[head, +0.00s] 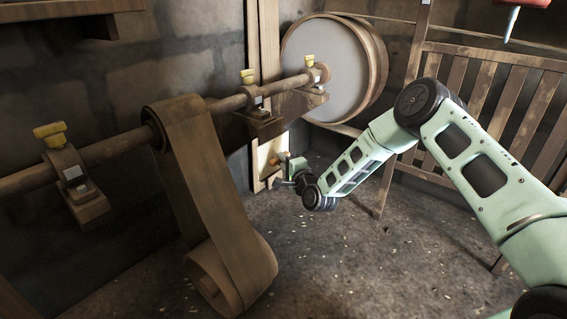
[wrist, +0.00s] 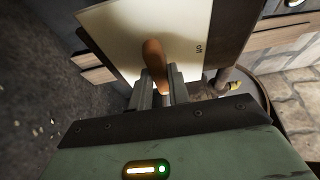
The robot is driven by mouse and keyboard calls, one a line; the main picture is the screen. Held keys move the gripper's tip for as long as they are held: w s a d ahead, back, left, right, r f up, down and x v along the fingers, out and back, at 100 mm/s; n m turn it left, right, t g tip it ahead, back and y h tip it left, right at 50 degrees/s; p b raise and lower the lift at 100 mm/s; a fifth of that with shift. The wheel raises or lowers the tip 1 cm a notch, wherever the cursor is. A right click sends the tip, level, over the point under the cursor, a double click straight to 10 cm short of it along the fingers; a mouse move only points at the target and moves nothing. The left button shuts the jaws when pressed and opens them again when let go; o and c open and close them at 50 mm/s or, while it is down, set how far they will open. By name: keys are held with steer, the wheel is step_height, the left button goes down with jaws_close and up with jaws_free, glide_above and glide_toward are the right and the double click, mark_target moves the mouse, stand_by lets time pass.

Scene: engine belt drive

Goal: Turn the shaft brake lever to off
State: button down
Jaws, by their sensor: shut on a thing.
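The shaft brake lever (wrist: 154,58) is an orange-brown rounded handle in front of a cream plate (wrist: 110,32) in the wrist view. The plate carries a short, sideways dark label near its right side, too small to read surely. My gripper (wrist: 160,88) is shut on the lever, one finger on each side of it. The lever's base and pivot are hidden. In the head view, my gripper (head: 285,172) is small and far off, at the pale plate (head: 266,153) on the wooden post. There the lever is partly covered by my gripper.
A long shaft (head: 110,145) with yellow-topped bearings runs along the left wall. A wide brown belt (head: 208,170) hangs from it to the floor. A wooden slatted frame (head: 490,95) is at right. The front floor is clear.

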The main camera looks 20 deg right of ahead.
steer(key=shift+f, duration=0.1)
steer(key=shift+w+d+f+n+t+y+b, duration=0.15)
steer(key=shift+n+y+b, duration=1.05)
steer(key=shift+n, duration=2.5)
steer(key=shift+d+f+n+t+y+b, duration=0.15)
steer(key=shift+n+y+b, duration=0.2)
steer(key=shift+n+y, duration=2.45)
steer(key=shift+w+d+f+n+y+b, duration=0.15)
steer(key=shift+n+y+b, duration=0.55)
steer(key=shift+n, duration=3.9)
steer(key=shift+a+n, duration=0.1)
steer(key=shift+n, duration=0.2)
steer(key=c, duration=1.3)
jaws_free()
steer(key=shift+s, duration=0.1)
steer(key=p+v, duration=0.6)
steer(key=v, duration=1.1)
steer(key=shift+s, duration=0.15)
